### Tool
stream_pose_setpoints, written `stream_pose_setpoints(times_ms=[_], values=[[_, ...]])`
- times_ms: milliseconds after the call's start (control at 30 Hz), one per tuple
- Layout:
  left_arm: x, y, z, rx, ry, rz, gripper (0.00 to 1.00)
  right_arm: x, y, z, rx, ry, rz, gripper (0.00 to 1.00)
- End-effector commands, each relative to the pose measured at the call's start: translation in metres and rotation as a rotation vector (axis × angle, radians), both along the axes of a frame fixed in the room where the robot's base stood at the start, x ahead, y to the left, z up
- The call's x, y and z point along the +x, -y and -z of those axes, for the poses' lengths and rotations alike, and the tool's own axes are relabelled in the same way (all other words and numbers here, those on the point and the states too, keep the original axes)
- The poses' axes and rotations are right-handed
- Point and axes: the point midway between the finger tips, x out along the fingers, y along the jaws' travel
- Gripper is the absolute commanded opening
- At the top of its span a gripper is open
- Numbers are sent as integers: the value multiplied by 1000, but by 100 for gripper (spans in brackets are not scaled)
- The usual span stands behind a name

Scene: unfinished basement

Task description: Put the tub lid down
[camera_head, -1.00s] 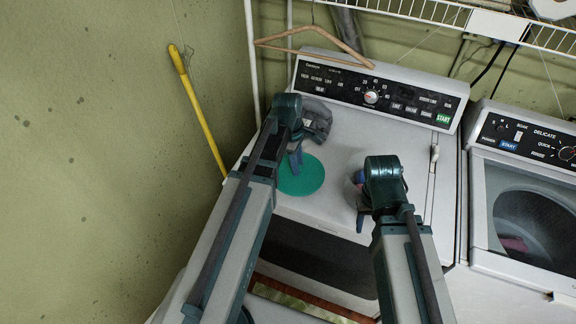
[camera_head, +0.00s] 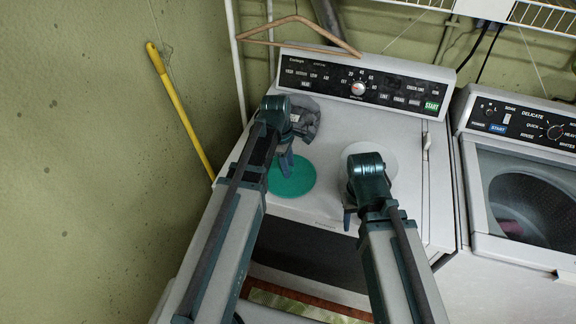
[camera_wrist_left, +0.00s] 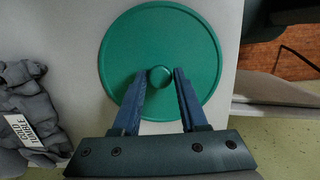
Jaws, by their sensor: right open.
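The tub lid (camera_head: 292,178) is a flat green disc with a round knob, low over or on the white machine top; I cannot tell if it touches. My left gripper (camera_head: 286,163) covers part of the lid in the head view. My right gripper (camera_head: 350,215) is open near the front of the machine top. A white round thing (camera_head: 372,152), perhaps the tub, is partly hidden behind my right wrist.
Grey folded cloth (camera_head: 305,118) with a label lies behind the lid; it also shows in the left wrist view (camera_wrist_left: 25,105). The control panel (camera_head: 362,80) rises at the back. A second machine (camera_head: 520,180) stands at right. Clear top lies behind the white thing.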

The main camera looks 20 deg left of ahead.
Motion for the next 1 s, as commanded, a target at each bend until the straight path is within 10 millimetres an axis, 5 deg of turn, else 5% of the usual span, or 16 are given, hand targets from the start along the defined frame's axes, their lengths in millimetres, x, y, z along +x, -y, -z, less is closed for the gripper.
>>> stream_pose_setpoints(times_ms=[100, 567, 1000], values=[[0, 0, 0, 0, 0, 0, 65, 0, 0, 0, 0, 0, 0, 50], [0, 0, -6, 0, 0, 0, 65, 0, 0, -6, 0, 0, 0, 50], [0, -8, -60, 0, 0, 0, 65, 0, 0, -60, 0, 0, -2, 50]])
